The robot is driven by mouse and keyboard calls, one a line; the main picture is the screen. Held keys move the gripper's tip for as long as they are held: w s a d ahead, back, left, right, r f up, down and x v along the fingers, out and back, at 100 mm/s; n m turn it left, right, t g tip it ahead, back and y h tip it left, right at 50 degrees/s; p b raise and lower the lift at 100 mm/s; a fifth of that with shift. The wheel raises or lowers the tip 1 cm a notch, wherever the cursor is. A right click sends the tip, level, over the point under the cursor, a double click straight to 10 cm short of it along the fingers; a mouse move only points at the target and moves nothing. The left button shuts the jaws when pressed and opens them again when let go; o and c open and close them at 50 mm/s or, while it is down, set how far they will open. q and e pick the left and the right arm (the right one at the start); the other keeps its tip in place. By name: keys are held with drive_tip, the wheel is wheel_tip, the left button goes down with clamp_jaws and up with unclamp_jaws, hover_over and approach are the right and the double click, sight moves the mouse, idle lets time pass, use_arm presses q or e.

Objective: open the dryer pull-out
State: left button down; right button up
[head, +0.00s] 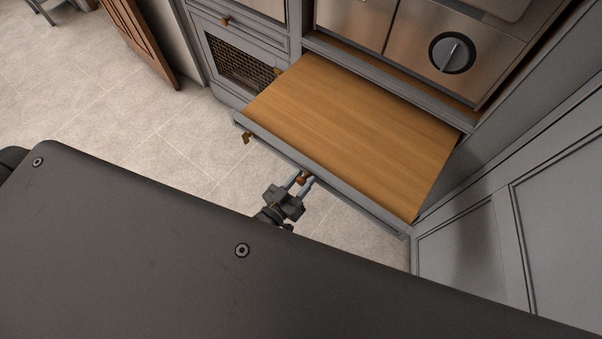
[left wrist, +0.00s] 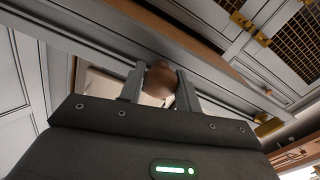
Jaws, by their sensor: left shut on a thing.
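The dryer pull-out (head: 350,125) is a wooden board with a grey front rail, and it stands well out from the cabinet below the metal appliance. My left gripper (head: 303,182) is at the middle of the front rail, shut on a round copper-brown knob (head: 301,178). In the left wrist view the knob (left wrist: 160,80) sits between the two fingers of the left gripper (left wrist: 160,88). The grey front rail (left wrist: 90,38) runs behind it. My right gripper is not in view.
A metal appliance with a black dial (head: 452,53) is above the board. A grey panelled door (head: 540,220) stands close on the right. A mesh-front cabinet (head: 238,65) and a brass catch (head: 247,137) are left. Tiled floor (head: 120,110) at left is clear.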

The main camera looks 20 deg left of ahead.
use_arm(q)
drive_tip(key=shift+s, duration=0.1)
drive_tip(key=c, duration=1.1)
unclamp_jaws()
drive_tip(key=shift+o, duration=0.2)
drive_tip(key=b+v, duration=0.1)
drive_tip(key=v, duration=0.9)
drive_tip(key=shift+s+b, duration=0.4)
